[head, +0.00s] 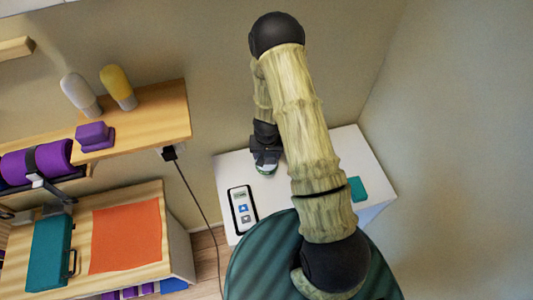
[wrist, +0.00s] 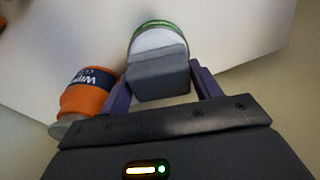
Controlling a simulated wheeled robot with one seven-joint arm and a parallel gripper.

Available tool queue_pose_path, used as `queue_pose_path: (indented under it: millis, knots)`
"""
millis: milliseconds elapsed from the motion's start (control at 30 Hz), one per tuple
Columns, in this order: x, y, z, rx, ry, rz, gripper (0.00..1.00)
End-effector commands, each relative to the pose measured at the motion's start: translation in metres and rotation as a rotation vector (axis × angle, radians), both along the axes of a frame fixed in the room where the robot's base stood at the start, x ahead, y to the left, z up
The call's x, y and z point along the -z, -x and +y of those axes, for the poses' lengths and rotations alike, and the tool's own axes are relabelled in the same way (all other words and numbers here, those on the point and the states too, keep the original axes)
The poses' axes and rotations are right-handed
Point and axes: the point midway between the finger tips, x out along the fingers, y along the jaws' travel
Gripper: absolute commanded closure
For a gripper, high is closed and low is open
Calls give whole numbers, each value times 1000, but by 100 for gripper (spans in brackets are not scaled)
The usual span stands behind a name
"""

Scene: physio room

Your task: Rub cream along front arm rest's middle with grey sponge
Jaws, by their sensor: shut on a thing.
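In the wrist view my gripper (wrist: 160,80) is shut on the grey sponge (wrist: 159,88), which sits between its two purple fingers. Just beyond the sponge is a round, green-rimmed tub with white cream (wrist: 158,39). The sponge overlaps the tub's near part; I cannot tell whether it touches the cream. In the head view my gripper (head: 265,152) is low over the back of the white table, with the tub (head: 266,169) at its tip. The sponge is not clear there. I cannot make out the front arm rest in either view.
An orange bottle (wrist: 88,95) stands close left of my gripper in the wrist view. The white table (head: 237,168) also holds a black-framed device (head: 243,210) and a teal block (head: 357,189). A wooden shelf (head: 160,115) with bottles is at left.

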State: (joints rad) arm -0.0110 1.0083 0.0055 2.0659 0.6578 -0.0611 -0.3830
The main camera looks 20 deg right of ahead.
Motion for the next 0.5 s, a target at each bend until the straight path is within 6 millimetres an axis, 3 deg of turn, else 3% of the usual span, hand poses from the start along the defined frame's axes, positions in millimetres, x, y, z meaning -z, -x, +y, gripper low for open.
queue_pose_path:
  millis: [500]
  knots:
    - [6, 0, 0, 0, 0, 0, 55]
